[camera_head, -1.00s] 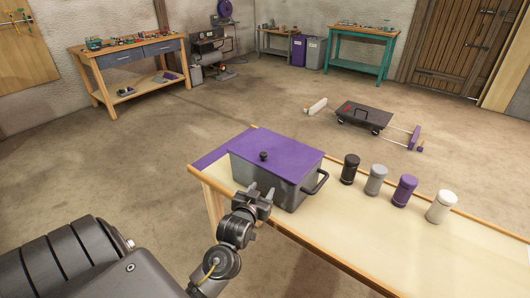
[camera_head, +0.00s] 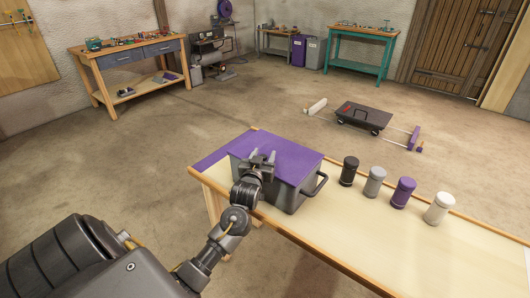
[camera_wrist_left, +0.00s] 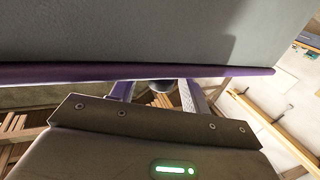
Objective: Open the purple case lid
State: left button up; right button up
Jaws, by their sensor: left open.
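The grey case (camera_head: 283,194) stands on the wooden bench with its flat purple lid (camera_head: 300,155) closed on top. My left gripper (camera_head: 261,156) is open over the front left part of the lid and hides the lid's dark knob in the head view. In the left wrist view, the lid's purple edge (camera_wrist_left: 80,73) and the grey case wall (camera_wrist_left: 120,35) cross the top. A dark rounded piece (camera_wrist_left: 162,86), seemingly the knob, shows partly between the open fingers of the left gripper (camera_wrist_left: 157,92). I cannot tell whether they touch it. My right gripper is out of view.
On the bench (camera_head: 350,240), a black canister (camera_head: 349,171), a grey one (camera_head: 374,182), a purple one (camera_head: 403,193) and a white one (camera_head: 438,208) stand right of the case. A purple mat (camera_head: 212,160) lies left of it. A low cart (camera_head: 365,118) stands beyond.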

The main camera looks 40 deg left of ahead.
pick_arm(q)
jog(key=shift+x, duration=0.85)
jog(key=shift+c, duration=0.4)
grip_shut()
